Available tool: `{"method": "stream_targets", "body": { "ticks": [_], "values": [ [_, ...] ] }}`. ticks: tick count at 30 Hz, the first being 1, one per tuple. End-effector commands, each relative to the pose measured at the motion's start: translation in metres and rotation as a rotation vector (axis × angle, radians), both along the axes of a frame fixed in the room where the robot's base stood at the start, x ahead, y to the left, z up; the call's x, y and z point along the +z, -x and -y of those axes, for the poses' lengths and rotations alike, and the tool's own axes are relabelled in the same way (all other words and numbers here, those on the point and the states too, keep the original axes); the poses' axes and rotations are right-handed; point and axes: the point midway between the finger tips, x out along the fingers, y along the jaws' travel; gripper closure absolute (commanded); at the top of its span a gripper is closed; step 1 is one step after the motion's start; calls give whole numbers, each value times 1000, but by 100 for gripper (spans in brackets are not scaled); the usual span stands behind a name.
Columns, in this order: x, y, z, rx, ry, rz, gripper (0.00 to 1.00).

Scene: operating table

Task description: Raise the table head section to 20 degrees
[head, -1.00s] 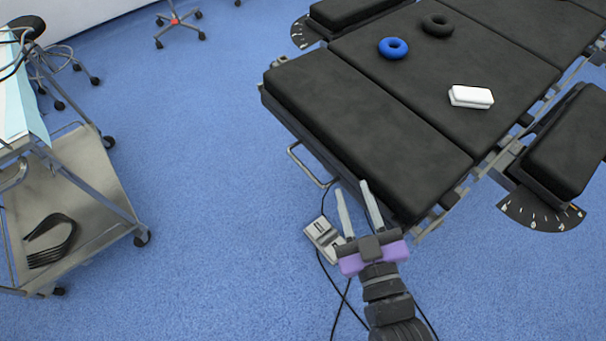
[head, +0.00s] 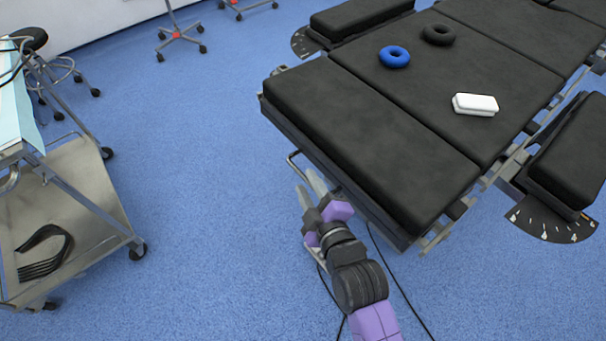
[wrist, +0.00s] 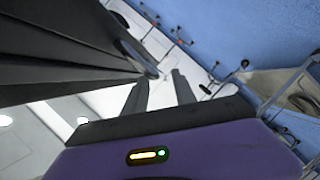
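The table head section (head: 365,140) is the black padded panel at the near end of the operating table. It looks about level with the panel behind it. A grey metal handle loop (head: 293,164) sticks out under its front-left edge. My gripper (head: 308,184) is beside this loop, with its two fingers apart and nothing seen between them. In the head view I cannot tell whether a finger touches the loop. In the wrist view, the open fingers (wrist: 160,88) point past the dark underside of the table (wrist: 65,50), close to a grey rounded part whose identity is unclear.
A blue ring (head: 395,56), a dark ring (head: 438,34) and a white block (head: 475,104) lie on the table. Side boards flank it. A steel cart (head: 75,215) with a black item stands at left. Cables run on the floor near my arm. Blue floor between is clear.

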Motion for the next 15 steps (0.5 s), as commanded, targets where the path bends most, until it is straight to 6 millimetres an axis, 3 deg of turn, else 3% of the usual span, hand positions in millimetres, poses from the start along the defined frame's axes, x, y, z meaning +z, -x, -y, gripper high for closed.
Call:
{"method": "stream_targets", "body": {
  "ticks": [6, 15],
  "values": [
    [-7, -27, -9, -1, 0, 0, 67],
    [-9, -35, -12, -2, -1, 0, 67]
  ]
}}
